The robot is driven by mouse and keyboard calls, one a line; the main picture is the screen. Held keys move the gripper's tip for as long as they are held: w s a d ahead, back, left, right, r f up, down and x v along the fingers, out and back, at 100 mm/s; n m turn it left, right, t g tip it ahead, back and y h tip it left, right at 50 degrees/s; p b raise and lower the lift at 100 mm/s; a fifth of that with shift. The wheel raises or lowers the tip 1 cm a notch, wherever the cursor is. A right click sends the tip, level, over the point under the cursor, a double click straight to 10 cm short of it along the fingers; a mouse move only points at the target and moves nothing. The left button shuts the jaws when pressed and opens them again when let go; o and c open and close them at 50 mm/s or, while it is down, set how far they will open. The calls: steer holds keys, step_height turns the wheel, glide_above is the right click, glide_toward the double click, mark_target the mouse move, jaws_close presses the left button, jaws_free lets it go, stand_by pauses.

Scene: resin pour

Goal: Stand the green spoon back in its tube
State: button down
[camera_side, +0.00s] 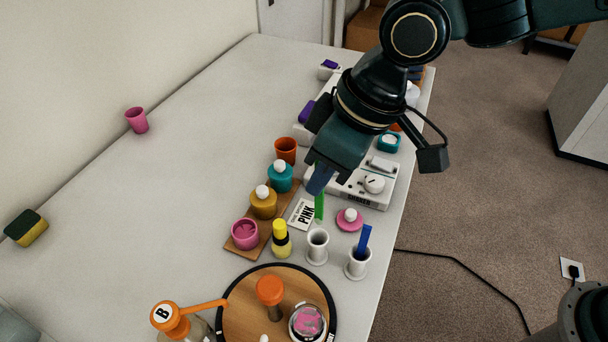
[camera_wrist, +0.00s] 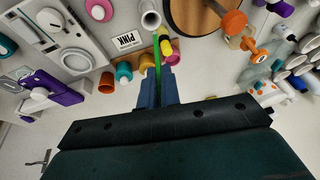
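My gripper (camera_side: 319,180) is shut on the green spoon (camera_side: 319,207), which hangs roughly upright with its lower end pointing down. In the wrist view the spoon (camera_wrist: 157,55) stands out from between my fingertips (camera_wrist: 158,73). An empty white tube (camera_side: 317,250) stands on the table, nearer the side camera than the spoon. The spoon's lower end appears just above and apart from the tube's mouth. The empty tube also shows in the wrist view (camera_wrist: 150,20), by the spoon's far end. A second white tube (camera_side: 357,267) holds a blue spoon (camera_side: 364,239).
A PINK card (camera_side: 303,214), a wooden rack of pots (camera_side: 268,239), a round wooden board (camera_side: 240,310) and a white mixer (camera_side: 366,190) are close by. The table's left side is mostly clear.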

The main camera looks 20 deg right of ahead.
steer(key=shift+f, duration=4.05)
steer(key=c, duration=1.5)
jaws_free()
steer(key=shift+c, duration=0.2)
steer(key=shift+r, duration=0.1)
